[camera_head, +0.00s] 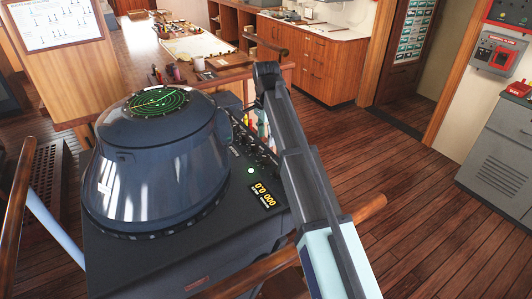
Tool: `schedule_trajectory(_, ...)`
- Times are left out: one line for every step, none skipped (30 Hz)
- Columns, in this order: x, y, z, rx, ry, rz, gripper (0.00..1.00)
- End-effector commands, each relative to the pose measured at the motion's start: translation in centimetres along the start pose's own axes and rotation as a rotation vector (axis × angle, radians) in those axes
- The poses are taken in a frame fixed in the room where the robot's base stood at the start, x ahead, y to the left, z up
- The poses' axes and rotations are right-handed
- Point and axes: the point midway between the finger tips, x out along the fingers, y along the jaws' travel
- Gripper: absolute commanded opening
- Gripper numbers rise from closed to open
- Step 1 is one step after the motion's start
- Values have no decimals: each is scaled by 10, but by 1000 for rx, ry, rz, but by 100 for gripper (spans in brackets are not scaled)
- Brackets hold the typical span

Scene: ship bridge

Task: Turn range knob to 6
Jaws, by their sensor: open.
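The radar console (150,265) stands at the left, with a large dark-blue domed hood and a green round scope (158,101) on top. My arm rises from the bottom right across the panel's right edge. My gripper (268,76) is at its far end, open, beyond and above the knobs, with no object visible in it. My arm hides part of the panel's right side.
A wooden handrail (369,208) passes by the console's front right, behind my arm. A chart table (197,47) with small items stands behind the console. Wooden drawers (312,62) line the back. A grey cabinet (502,150) is at the right. The floor between is clear.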

Motion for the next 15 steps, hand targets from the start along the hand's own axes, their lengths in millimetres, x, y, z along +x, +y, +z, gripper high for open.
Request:
schedule_trajectory(9,2,1,0,-1,3,56)
schedule_trajectory(15,2,0,0,-1,2,56)
schedule_trajectory(23,2,1,0,-1,3,56)
schedule_trajectory(28,2,1,0,-1,2,56)
schedule_trajectory(34,2,0,0,-1,2,56)
schedule_trajectory(41,2,0,0,-1,3,56)
schedule_trajectory(46,2,0,0,-1,2,56)
schedule_trajectory(50,1,0,0,-1,2,56)
schedule_trajectory(57,1,0,-1,-1,2,56)
schedule_trajectory(61,1,0,-1,-1,2,56)
schedule_trajectory(64,1,0,0,-1,1,56)
schedule_trajectory(69,1,0,-1,-1,1,56)
schedule_trajectory(72,0,0,-1,-1,1,56)
schedule_trajectory(75,0,0,-1,-1,1,56)
schedule_trajectory(78,0,0,-1,-1,1,56)
